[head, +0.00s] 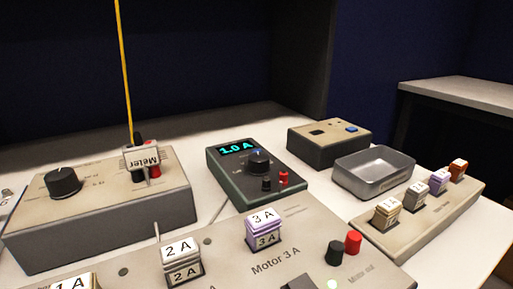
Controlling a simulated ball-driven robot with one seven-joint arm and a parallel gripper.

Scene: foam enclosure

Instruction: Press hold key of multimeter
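The multimeter (225,177) is a dark green box in the middle of the table. Its lit display (237,147) reads 1.0 A in cyan. A black round dial (259,162) sits on its face, with black and red sockets or plugs (284,180) at the near end. A tiny bluish spot shows at the dial's top; I cannot tell whether it is the hold key or a dial mark. No other key is clear at this size. My gripper is not in view.
A grey box (110,235) with a knob and a "Meter" plug stands left, a yellow cable (124,70) rising from it. The "Motor 3 A" panel (225,265) with labelled blocks is in front. A blue-buttoned box (325,155), metal tray (374,188) and fuse rack (425,220) stand right.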

